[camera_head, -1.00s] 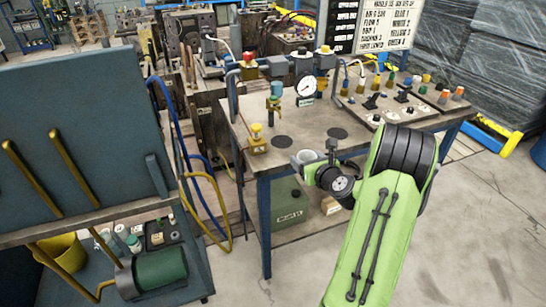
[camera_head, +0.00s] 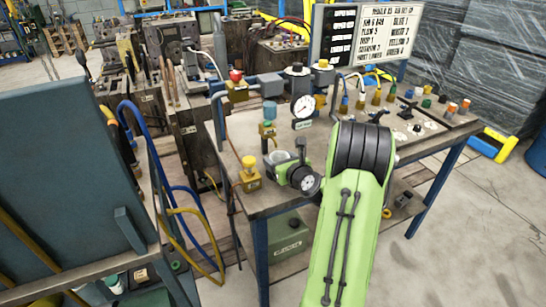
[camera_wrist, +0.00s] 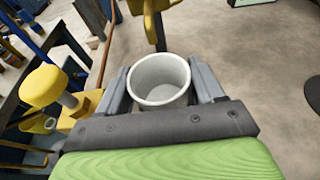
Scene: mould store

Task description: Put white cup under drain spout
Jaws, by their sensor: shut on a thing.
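My gripper (camera_wrist: 160,88) is shut on the white cup (camera_wrist: 160,78), one finger on each side. The cup is upright and looks empty inside. In the head view the cup (camera_head: 278,156) shows at the front left of the workbench, partly hidden by my gripper (camera_head: 283,164). A brass valve with a teal top (camera_head: 268,127), seemingly the drain spout, stands just behind the cup. In the wrist view a yellow fitting with a downward stem (camera_wrist: 159,38) shows just beyond the cup's far rim. I cannot tell whether the cup touches the bench.
A yellow-knobbed block (camera_head: 250,177) stands close left of the cup; its knob (camera_wrist: 43,86) is also near in the wrist view. A pressure gauge (camera_head: 303,107) stands behind right. The bench top (camera_head: 236,126) has a dark round mark (camera_wrist: 313,94) to the right.

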